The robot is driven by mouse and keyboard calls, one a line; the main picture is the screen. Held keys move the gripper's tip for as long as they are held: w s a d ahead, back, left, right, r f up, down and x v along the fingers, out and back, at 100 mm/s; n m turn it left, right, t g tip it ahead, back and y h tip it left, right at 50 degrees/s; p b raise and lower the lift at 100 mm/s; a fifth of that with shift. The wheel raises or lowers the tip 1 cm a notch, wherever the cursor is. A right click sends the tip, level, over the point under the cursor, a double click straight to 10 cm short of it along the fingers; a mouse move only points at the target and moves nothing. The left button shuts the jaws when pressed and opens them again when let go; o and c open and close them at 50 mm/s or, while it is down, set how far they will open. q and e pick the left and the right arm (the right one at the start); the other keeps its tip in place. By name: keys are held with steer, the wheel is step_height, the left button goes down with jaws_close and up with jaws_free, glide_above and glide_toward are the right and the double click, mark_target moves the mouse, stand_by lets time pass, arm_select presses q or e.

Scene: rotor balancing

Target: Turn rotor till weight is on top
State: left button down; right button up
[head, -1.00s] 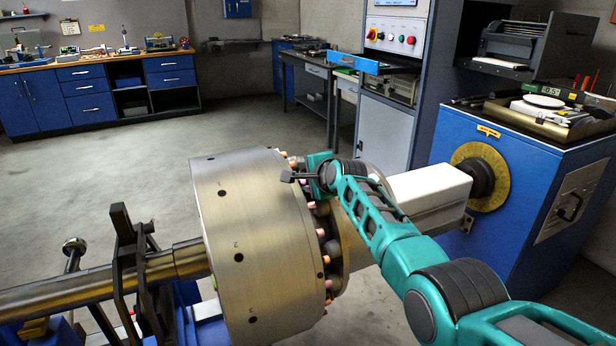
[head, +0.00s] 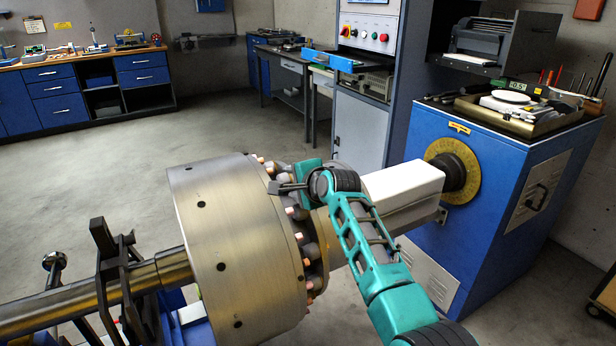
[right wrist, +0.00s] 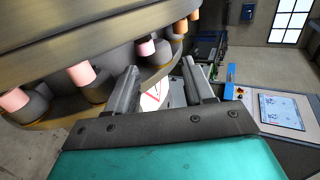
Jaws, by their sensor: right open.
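The rotor (head: 222,262) is a large brushed-metal drum on a horizontal shaft (head: 75,302), with small dark holes along its rim. Several pink and copper-tipped pegs ring its right-hand face; some show large in the right wrist view (right wrist: 140,47). I cannot tell which part is the weight. My right gripper (head: 277,188) is at the upper part of that peg ring, its dark fingers pointing left towards the drum. In the right wrist view its fingers (right wrist: 160,88) are apart with no peg clearly between them. My left gripper is not in view.
A white coupling (head: 402,190) joins the rotor to the blue drive cabinet (head: 510,190) with its yellow dial (head: 462,170). Black shaft supports (head: 112,265) stand at the left. A control cabinet (head: 362,120) is behind. The floor between rotor and back bench is open.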

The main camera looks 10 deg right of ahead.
steer(key=p+v, duration=0.1)
steer(key=v, duration=0.6)
steer(key=shift+c, duration=0.3)
